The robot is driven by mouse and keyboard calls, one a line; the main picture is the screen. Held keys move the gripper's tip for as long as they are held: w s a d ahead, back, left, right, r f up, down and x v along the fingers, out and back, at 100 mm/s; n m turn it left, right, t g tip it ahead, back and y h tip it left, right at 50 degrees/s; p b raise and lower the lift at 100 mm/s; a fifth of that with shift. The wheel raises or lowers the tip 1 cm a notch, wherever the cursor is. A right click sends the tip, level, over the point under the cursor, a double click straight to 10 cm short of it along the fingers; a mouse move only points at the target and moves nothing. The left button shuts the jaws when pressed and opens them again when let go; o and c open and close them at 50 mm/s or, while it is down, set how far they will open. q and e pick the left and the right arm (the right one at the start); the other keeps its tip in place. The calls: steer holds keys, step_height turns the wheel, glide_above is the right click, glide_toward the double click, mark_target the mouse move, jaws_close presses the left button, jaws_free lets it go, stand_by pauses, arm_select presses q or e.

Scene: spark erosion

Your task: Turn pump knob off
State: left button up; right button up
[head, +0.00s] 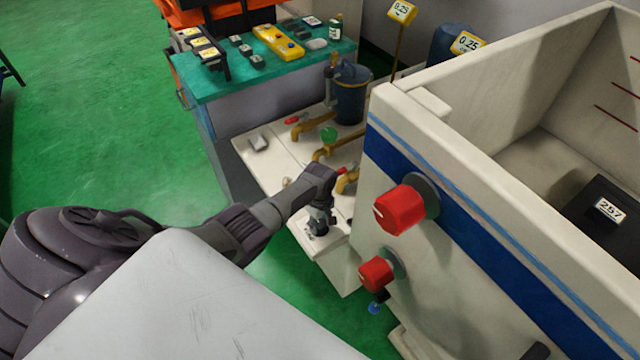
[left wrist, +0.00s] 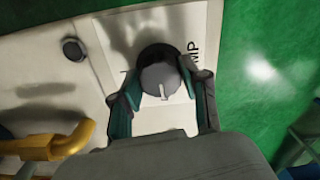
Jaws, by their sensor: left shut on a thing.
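The pump knob (left wrist: 160,76) is a round grey knob with a short white pointer mark, set on a white plate (left wrist: 165,118). Part of a black label ending in "MP" shows beside it in the left wrist view. The pointer mark points toward the bottom of that view. My left gripper (left wrist: 161,92) is shut on the knob, with one finger on each side of it. In the head view my left gripper (head: 320,222) reaches down to the plate at the end of the white bench, and largely hides the knob. My right gripper is not in view.
A white tank (head: 470,190) with two red knobs, the larger one (head: 400,210) above the smaller (head: 376,274), stands close to the right of my left arm. Yellow pipes (head: 335,148) and a dark blue canister (head: 351,98) are behind. Green floor is free at left.

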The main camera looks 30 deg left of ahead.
mark_target(320, 223)
arm_select(q)
steer(key=shift+a, duration=0.1)
stand_by(0.3)
steer(key=o, duration=1.1)
steer(key=shift+o, duration=0.2)
steer(key=shift+r, duration=0.1)
step_height(320, 223, up, 12)
